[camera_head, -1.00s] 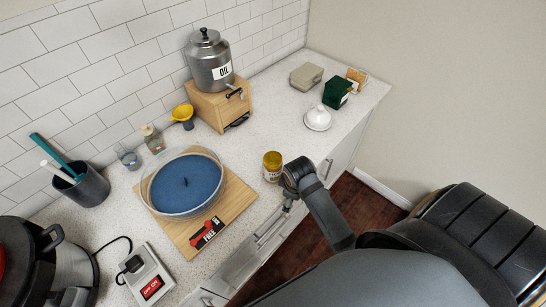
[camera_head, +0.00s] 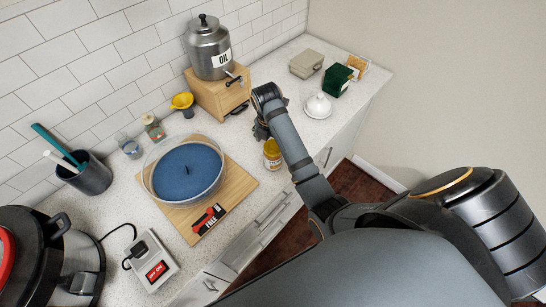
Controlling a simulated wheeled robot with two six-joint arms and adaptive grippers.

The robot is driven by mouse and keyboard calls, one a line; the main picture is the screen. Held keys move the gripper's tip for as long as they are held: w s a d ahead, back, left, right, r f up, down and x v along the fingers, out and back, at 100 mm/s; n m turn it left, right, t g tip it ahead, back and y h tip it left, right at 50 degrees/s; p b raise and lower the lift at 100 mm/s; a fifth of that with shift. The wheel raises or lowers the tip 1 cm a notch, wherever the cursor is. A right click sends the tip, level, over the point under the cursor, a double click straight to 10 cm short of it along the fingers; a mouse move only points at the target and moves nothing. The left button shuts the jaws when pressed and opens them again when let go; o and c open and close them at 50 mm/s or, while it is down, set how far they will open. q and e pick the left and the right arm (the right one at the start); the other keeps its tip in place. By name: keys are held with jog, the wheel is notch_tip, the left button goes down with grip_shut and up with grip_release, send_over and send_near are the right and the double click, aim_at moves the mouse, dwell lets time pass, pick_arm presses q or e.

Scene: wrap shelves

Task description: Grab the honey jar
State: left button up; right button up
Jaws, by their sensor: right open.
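The honey jar (camera_head: 271,155) is a small yellow-gold jar standing on the white counter near its front edge, right of the wooden board. My right arm passes just right of it. My right gripper (camera_head: 261,131) is just behind the jar, low over the counter, and is open. Its fingers are small and partly hidden by my wrist, and I see nothing held in it. Part of the jar's right side is close to my arm. My left gripper is out of view.
A glass bowl with blue contents (camera_head: 185,176) sits on a wooden board (camera_head: 236,186) left of the jar. An oil dispenser (camera_head: 209,50) stands on a wooden box (camera_head: 217,98) behind. The counter's front edge is close to the jar.

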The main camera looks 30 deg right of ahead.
jog(key=shift+w+d+f, duration=0.1)
jog(key=shift+f, duration=0.5)
jog(key=f+p, duration=0.1)
jog(key=f, duration=0.1)
jog(key=f+p, duration=0.1)
jog(key=f, duration=0.1)
jog(key=shift+d+f, duration=0.2)
jog(key=shift+f, duration=0.2)
jog(key=shift+w+f, duration=0.15)
jog(key=shift+f, duration=0.1)
jog(key=shift+r, duration=0.1)
jog(key=c, duration=1.8)
jog(key=shift+w+r, duration=0.1)
